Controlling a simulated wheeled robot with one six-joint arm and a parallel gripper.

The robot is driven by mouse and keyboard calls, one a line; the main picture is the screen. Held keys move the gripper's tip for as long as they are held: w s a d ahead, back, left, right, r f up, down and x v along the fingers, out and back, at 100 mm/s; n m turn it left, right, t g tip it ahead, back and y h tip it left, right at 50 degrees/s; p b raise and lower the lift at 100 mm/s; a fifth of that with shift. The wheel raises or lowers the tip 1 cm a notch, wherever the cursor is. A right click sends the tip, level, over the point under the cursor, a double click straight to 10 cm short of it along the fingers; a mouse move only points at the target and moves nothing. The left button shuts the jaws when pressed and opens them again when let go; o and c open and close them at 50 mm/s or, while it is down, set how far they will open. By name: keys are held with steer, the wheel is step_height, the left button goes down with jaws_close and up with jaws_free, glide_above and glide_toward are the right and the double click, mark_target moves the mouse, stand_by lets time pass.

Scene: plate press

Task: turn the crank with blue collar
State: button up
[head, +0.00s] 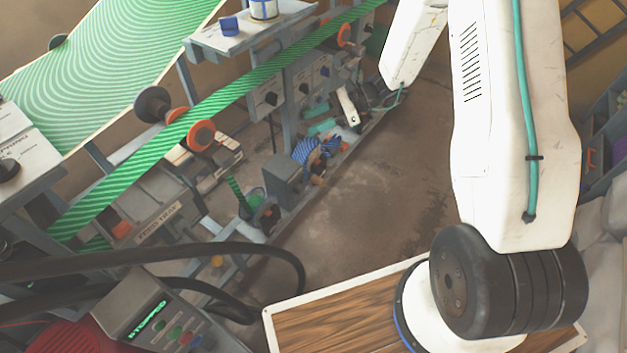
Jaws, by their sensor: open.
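I cannot pick out a crank with a blue collar for certain. A white lever-like piece (347,106) with a dark spot near its lower end stands on the far side of the press. Below and left of it is a blue-and-white striped part (315,150) low on the press frame. A dark crank-like fitting (267,214) sits nearer, at the floor rail. My arm rises at the right, and its forearm comes down at top centre towards the press. I cannot make out my gripper; no fingertips show clearly.
A green striped web (225,98) runs diagonally over the press, past orange-faced rollers (200,135). A control box (165,318) and black hoses (270,250) fill the lower left. Bare floor (375,200) lies between the press and my arm. Shelving stands far right.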

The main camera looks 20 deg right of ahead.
steer(key=w+d+f+m+t, duration=0.15)
steer(key=f+m, duration=0.25)
steer(key=f, duration=0.4)
steer(key=w+d+f+m+t, duration=0.1)
steer(key=d+f+m+t, duration=0.15)
steer(key=f, duration=0.45)
steer(key=m+t+h, duration=0.2)
steer(key=m+t, duration=0.2)
steer(key=m, duration=0.4)
glide_toward(314, 180)
steer(key=w+a+f, duration=0.2)
steer(key=w, duration=0.1)
steer(key=x, duration=0.7)
steer(key=shift+w+f, duration=0.1)
jaws_close()
